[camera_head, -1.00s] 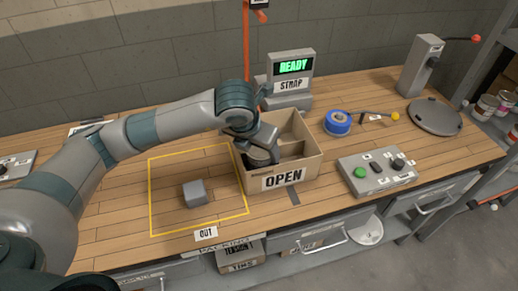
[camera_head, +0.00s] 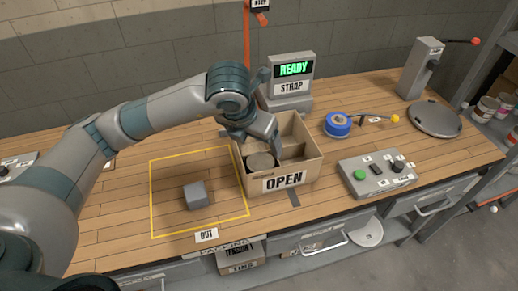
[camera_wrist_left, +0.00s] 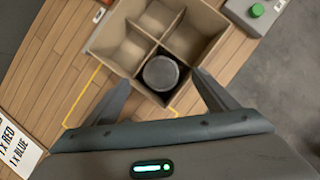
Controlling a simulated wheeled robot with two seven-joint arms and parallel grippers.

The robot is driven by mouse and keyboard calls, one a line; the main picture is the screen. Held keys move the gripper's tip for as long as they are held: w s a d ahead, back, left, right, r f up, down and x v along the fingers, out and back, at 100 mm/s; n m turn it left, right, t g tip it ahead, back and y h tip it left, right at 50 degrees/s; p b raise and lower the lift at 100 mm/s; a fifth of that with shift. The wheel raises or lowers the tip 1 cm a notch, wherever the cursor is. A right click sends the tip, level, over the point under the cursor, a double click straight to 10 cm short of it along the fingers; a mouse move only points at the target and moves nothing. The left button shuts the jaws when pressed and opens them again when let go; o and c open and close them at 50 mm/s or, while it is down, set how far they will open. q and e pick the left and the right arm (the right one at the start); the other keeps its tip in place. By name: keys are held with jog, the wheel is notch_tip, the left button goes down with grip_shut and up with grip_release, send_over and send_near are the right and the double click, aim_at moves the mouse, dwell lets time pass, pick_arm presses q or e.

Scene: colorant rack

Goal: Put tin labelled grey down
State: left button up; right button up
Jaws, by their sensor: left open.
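A tin with a round grey top (camera_head: 262,160) sits inside the cardboard box (camera_head: 250,186) marked OPEN, in its front-left compartment. In the left wrist view the tin (camera_wrist_left: 160,73) stands in one compartment of the divided box (camera_wrist_left: 118,50), and I see only its top. No label on it can be read. My left gripper (camera_head: 257,143) is open just above the tin, with a finger on either side and apart from it in the wrist view. The other compartments I can see look empty. My right gripper is not in view.
A grey cube (camera_head: 196,194) lies inside the yellow outlined area left of the box. A READY screen (camera_head: 293,69) stands behind the box. A blue tape roll (camera_head: 337,124), a button panel (camera_head: 377,173) and a round plate (camera_head: 435,117) are to the right.

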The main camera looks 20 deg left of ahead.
pick_arm(q)
jog(key=b+v, duration=0.1)
jog(key=v, duration=0.6)
jog(key=shift+r, duration=0.25)
jog(key=shift+s, duration=0.1)
